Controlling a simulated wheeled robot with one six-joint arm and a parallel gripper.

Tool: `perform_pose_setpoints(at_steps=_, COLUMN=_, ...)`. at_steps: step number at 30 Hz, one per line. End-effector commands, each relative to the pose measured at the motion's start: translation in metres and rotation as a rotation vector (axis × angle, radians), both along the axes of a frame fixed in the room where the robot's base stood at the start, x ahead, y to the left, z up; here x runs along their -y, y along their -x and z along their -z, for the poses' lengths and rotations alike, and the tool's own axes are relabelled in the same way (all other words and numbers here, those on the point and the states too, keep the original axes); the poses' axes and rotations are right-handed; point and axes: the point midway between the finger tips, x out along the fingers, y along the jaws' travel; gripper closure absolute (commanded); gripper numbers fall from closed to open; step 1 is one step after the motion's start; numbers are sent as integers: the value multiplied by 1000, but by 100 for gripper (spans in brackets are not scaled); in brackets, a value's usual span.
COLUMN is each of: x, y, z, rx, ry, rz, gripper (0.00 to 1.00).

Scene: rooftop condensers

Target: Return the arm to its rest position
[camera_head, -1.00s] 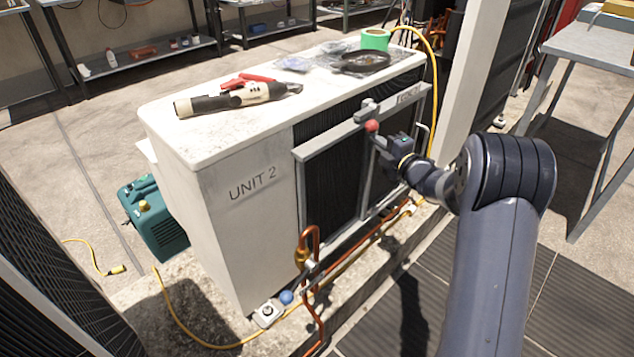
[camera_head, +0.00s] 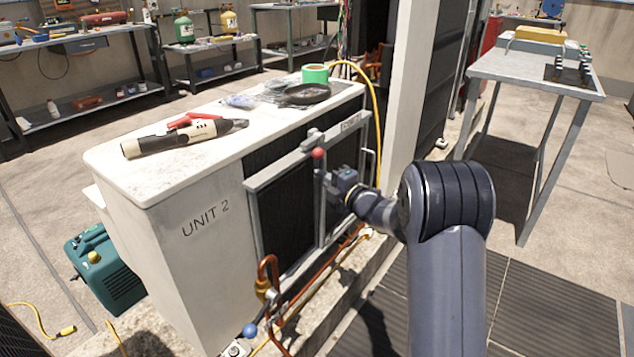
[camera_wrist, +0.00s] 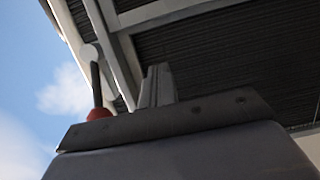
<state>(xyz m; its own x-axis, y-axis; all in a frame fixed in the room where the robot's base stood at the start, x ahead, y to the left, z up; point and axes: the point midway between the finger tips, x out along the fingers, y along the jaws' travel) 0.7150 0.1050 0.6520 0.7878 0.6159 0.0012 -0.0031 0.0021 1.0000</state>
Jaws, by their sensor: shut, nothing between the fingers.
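My gripper (camera_head: 328,183) is in front of the grille frame of the white condenser marked UNIT 2 (camera_head: 195,255). It is just below and right of a red knob (camera_head: 318,153) on the frame's latch lever. In the wrist view the fingers (camera_wrist: 158,85) stand close together, shut and empty, and the red knob (camera_wrist: 98,114) is to their left. I cannot tell whether the gripper touches the frame. My arm reaches in from the lower right, bent at its large joint.
A grey table (camera_head: 535,75) stands at the right. A white post (camera_head: 430,90) rises behind the arm. Copper pipes (camera_head: 268,275) and a yellow hose run along the condenser's base. A cordless tool (camera_head: 180,137) lies on top. Open floor lies at the far right.

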Motion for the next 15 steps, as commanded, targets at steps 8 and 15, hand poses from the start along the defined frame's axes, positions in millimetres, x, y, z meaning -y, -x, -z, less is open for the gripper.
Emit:
perform_pose_setpoints(at_steps=8, x=36, y=45, z=-4, rx=-3, ry=0, rz=3, gripper=100)
perform_pose_setpoints(at_steps=15, x=50, y=64, z=-2, rx=-1, ry=0, rz=0, gripper=100)
